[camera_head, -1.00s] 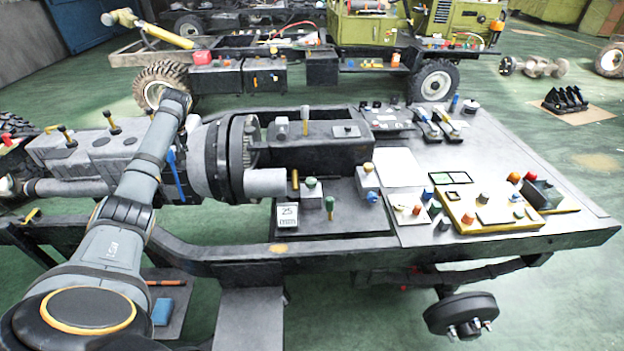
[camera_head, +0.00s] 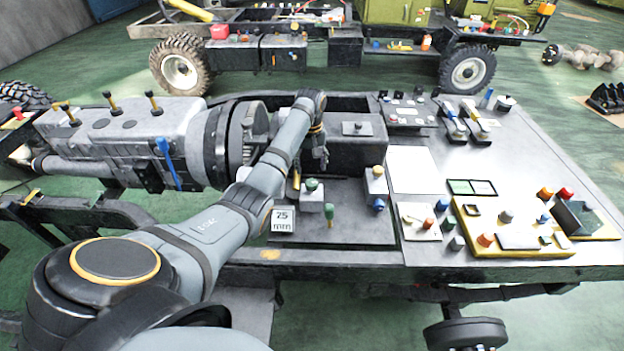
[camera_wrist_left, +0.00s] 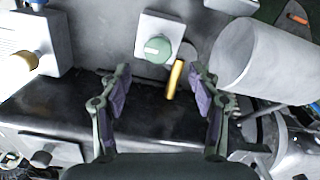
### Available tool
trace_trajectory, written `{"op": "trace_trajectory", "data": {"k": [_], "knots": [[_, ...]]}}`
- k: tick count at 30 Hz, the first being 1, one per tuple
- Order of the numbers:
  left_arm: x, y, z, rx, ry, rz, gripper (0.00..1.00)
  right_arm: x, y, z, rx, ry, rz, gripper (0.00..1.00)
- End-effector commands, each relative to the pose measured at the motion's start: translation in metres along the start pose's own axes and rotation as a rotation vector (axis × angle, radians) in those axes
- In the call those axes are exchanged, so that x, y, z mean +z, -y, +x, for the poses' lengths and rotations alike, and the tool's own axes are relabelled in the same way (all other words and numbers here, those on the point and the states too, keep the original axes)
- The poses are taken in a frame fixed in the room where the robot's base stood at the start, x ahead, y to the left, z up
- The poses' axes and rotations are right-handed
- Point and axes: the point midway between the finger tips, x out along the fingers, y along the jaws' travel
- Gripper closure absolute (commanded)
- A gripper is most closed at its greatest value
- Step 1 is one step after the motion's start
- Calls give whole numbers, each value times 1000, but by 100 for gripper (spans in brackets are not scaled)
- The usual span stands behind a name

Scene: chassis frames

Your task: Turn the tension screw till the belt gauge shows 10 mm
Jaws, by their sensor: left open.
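The gauge plate (camera_head: 283,220) reads 25 mm at the front left of the black deck. Behind it stands a pale block (camera_head: 311,198) with a green knob (camera_head: 312,184) on top; the wrist view shows this slotted knob (camera_wrist_left: 157,47) from above. A thin yellow rod (camera_wrist_left: 174,79) stands beside that block. A second green knob (camera_head: 329,211) is on the deck nearer me. No label shows which is the tension screw. My left gripper (camera_head: 319,157) is open and empty above the deck, apart from the knob; its fingers (camera_wrist_left: 162,97) flank the area beside the block.
A grey cylinder (camera_wrist_left: 262,60) stands close to one finger. A block with an orange-yellow knob (camera_head: 376,173) and a blue knob (camera_head: 378,205) is to the right.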

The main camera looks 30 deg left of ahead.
Motion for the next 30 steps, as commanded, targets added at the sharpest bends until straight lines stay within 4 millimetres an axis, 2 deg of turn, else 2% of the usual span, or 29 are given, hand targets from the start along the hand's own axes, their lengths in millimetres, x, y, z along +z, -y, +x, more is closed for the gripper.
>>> {"op": "trace_trajectory", "data": {"k": [4,9,13,21,23,30], "knots": [[1,1,33,-3,3,-1,37,-6,1,-4,-2,-10,1,100],[0,0,63,-2,2,0,37,-28,1,-4,-2,-44,3,100],[0,0,74,-1,1,1,37,-32,2,-4,-2,-50,3,100],[0,0,76,0,-1,1,37,-18,2,-4,-3,-29,3,100],[0,0,76,0,-1,0,43,-17,2,-4,-3,-26,2,100],[0,0,76,-1,-1,0,75,-17,2,-4,-3,-26,2,100]]}}
